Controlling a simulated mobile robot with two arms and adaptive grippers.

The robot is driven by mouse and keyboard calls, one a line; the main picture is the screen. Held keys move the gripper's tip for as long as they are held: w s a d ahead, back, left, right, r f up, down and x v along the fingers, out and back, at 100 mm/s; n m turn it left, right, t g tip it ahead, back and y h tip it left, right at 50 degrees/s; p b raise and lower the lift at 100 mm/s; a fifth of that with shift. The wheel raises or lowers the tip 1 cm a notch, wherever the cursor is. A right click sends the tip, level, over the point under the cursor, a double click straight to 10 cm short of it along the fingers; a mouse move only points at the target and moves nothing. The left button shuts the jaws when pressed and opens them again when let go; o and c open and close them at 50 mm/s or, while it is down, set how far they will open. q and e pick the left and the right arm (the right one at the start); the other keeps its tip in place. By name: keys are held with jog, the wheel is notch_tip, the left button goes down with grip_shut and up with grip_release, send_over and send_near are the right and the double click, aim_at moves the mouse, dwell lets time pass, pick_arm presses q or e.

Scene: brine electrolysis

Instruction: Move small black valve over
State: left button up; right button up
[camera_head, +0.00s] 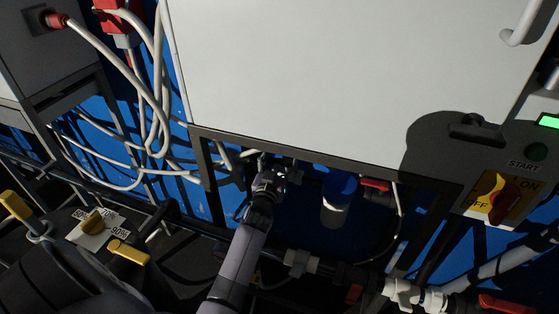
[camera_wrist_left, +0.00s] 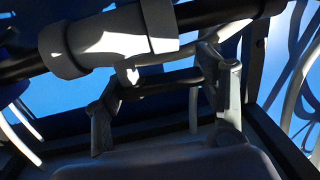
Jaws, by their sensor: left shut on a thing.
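My left gripper (camera_head: 280,176) reaches up under the front edge of the large white cabinet, among dark pipework. In the left wrist view, the two grey fingers of the gripper (camera_wrist_left: 165,76) stand apart on either side of a short dark bar, shut on it. This bar looks like the small black valve's handle (camera_wrist_left: 162,83); it lies just under a thick grey pipe fitting (camera_wrist_left: 122,34). In the head view the valve is too dark and covered by the gripper to make out. My right gripper is in neither view.
The white cabinet (camera_head: 330,80) overhangs the work area. Pale cables (camera_head: 150,110) hang at left. A control panel with a yellow-red switch (camera_head: 497,199) is at right.

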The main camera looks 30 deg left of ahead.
pick_arm(q)
jog(key=shift+w+a+r+m+h+p, duration=0.1)
jog(key=shift+r+m+h+p, duration=0.15)
jog(key=shift+m+h+p, duration=0.35)
jog(key=shift+f+t+h, duration=0.15)
jog(key=shift+t+h, duration=0.15)
jog(key=o, duration=1.2)
jog(key=shift+f, duration=0.1)
jog(key=shift+s+f, duration=0.1)
jog(key=shift+s, duration=0.2)
jog(key=v, duration=0.7)
